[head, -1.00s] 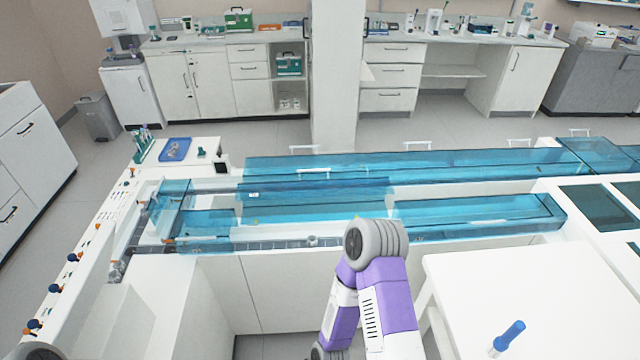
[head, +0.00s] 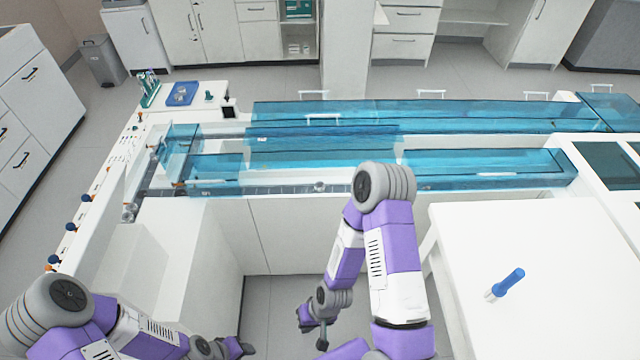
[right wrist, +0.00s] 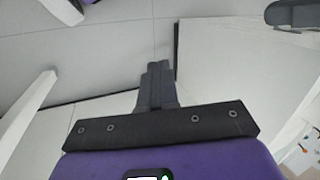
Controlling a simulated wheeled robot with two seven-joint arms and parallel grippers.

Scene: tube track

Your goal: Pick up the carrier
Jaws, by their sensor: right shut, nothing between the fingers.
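A small pale round piece (head: 319,187) sits on the narrow grey track along the front of the blue-covered bench; it may be the carrier, but it is too small to be sure. My right gripper (head: 322,340) hangs low in front of the bench, below and well apart from that piece. In the right wrist view its dark fingers (right wrist: 157,78) are together with nothing between them. The end of my left arm is low at the bottom left of the head view; its fingers do not show clearly.
A white table (head: 545,245) at right holds a blue-capped tube (head: 506,284). Clear blue covers (head: 490,165) stand over the bench behind the track. A blue tray (head: 182,94) and a tube rack (head: 149,88) sit at the far left. Floor is free between the bench cabinets and me.

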